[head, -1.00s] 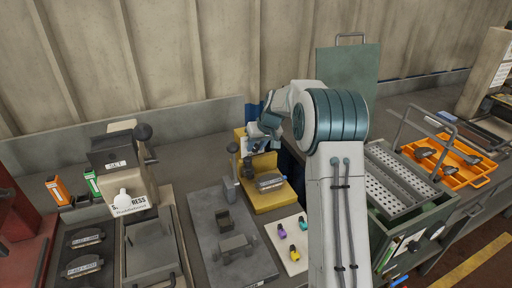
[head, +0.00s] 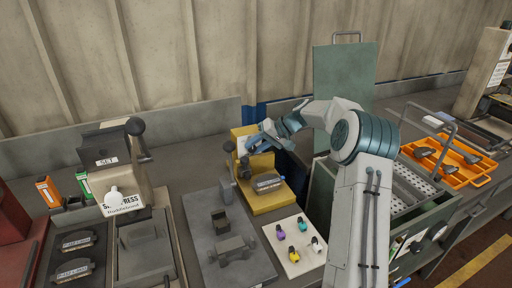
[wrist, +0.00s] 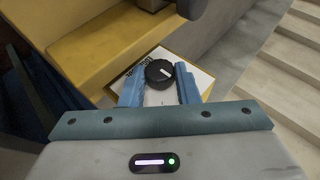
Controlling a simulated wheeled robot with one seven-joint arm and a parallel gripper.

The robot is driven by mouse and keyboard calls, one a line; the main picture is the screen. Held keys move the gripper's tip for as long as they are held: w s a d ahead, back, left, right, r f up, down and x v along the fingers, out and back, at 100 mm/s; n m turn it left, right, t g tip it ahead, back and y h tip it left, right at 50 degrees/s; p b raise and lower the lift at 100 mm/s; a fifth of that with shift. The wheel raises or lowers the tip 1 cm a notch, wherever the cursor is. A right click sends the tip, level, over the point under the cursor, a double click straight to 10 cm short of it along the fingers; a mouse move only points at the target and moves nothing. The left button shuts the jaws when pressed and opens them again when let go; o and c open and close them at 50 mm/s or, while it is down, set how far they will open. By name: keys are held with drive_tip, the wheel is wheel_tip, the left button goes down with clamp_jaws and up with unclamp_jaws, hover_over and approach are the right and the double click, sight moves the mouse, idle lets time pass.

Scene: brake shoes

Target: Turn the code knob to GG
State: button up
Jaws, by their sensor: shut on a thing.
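The code knob (wrist: 160,74) is a round black dial with a white pointer mark. It sits on a white label plate (wrist: 200,80) on the yellow stand (wrist: 90,55). The pointer aims to the lower right in the wrist view. The lettering on the plate is partly covered and too small to read. My gripper (wrist: 159,79) has its two blue fingers on either side of the knob and is shut on it. In the head view my gripper (head: 254,143) is at the top of the yellow stand (head: 276,203), hiding the knob.
A brake shoe (head: 267,183) lies on the yellow stand. A grey fixture plate (head: 205,225) stands left of it. A white card (head: 283,258) with several small coloured pieces is in front. A green cabinet (head: 325,190) and an orange tray (head: 470,178) are at right.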

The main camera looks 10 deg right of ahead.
idle(0.4)
drive_tip(key=o, duration=0.9)
drive_tip(key=shift+o, duration=0.2)
drive_tip(key=shift+d, duration=0.1)
drive_tip(key=v, duration=1.3)
drive_tip(key=shift+d+r+b, duration=0.2)
drive_tip(key=shift+d+b, duration=0.1)
drive_tip(key=shift+b, duration=0.1)
drive_tip(key=shift+s, duration=0.1)
